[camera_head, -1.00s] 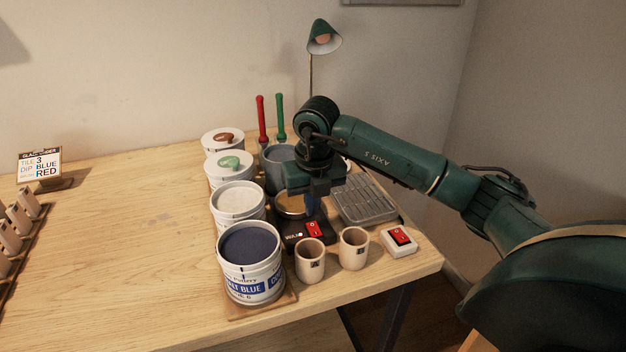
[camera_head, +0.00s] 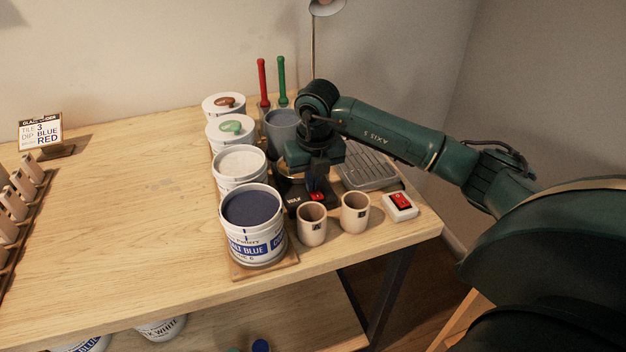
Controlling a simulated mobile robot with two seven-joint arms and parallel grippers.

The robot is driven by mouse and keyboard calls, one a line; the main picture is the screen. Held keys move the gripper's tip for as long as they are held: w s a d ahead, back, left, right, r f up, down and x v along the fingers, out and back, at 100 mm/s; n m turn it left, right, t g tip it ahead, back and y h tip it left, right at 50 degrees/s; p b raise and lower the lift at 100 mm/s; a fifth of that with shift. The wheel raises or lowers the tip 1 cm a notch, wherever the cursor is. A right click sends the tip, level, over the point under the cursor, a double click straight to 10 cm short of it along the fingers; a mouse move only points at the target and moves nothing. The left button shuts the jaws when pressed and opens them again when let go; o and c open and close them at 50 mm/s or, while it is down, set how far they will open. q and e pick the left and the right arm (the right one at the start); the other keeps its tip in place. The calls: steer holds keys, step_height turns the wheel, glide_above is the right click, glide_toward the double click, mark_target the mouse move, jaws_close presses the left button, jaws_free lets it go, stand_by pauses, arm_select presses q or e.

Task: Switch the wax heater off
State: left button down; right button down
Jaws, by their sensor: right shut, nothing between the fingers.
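The wax heater (camera_head: 292,202) is a dark box labelled WAX, standing behind two beige cups. Its red switch (camera_head: 317,196) shows at the front right of the box. My right gripper (camera_head: 316,192) points down over the heater, with its fingers shut and empty. The fingertips are at the red switch and partly cover it; I cannot tell whether they touch it or which way it is set. The gripper also hides most of the heater's pan. My left gripper is out of view.
Two beige cups (camera_head: 312,224) (camera_head: 355,212) stand just in front of the heater. Another red switch on a white box (camera_head: 401,206) sits to the right. Glaze buckets (camera_head: 254,240) line the left, and a grey tray (camera_head: 372,178) lies behind. The table's left middle is clear.

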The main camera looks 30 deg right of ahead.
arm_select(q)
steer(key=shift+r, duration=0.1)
arm_select(e)
steer(key=shift+s+f, duration=0.15)
steer(key=shift+s, duration=0.05)
steer(key=shift+s+a, duration=0.2)
steer(key=shift+s, duration=0.5)
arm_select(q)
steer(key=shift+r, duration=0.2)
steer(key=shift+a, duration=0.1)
arm_select(e)
steer(key=shift+w, duration=0.1)
